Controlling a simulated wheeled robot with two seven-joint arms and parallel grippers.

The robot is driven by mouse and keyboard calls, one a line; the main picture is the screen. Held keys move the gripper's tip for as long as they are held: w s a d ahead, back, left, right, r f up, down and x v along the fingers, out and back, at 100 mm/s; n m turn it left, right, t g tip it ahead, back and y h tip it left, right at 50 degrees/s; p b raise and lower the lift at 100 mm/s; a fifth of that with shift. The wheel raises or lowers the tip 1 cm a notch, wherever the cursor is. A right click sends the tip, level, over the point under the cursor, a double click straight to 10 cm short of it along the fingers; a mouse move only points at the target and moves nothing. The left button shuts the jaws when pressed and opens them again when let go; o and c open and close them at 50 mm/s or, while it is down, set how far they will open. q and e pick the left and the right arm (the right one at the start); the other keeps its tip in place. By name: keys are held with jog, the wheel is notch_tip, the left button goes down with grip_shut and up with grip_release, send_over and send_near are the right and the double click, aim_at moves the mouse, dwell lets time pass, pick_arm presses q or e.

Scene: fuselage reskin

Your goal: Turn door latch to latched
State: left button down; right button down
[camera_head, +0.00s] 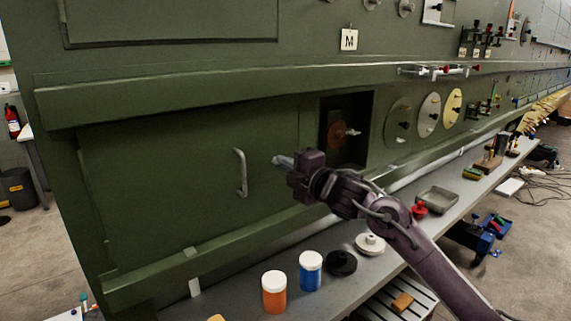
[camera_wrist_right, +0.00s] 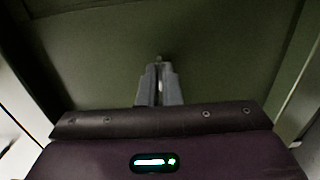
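The green door panel (camera_head: 190,170) with a pale vertical handle (camera_head: 240,172) fills the left of the head view. My right gripper (camera_head: 279,161) is at the right part of this panel, its fingers pointing at the surface. In the wrist view its two fingers (camera_wrist_right: 158,75) are close together. A small pale piece, which looks like the door latch (camera_wrist_right: 158,58), shows at and just past the fingertips. The fingers appear closed on it and cover most of it, so its angle cannot be told. My left gripper is not in view.
A recess (camera_head: 358,110) with a red-brown disc lies right of the gripper. Below, a grey bench (camera_head: 300,258) holds an orange jar (camera_head: 275,292), a blue jar (camera_head: 310,270), a black disc (camera_head: 342,263) and a metal tray (camera_head: 437,200). A ledge (camera_head: 230,90) juts out above the door.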

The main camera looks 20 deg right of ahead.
dwell(0.4)
jog(key=c, duration=1.6)
grip_release()
jog(key=shift+d, duration=0.1)
jog(key=b+v, duration=0.2)
jog(key=v, duration=0.5)
jog(key=shift+s+d+b, duration=0.1)
jog(key=shift+s+b, duration=0.25)
jog(key=shift+b, duration=0.05)
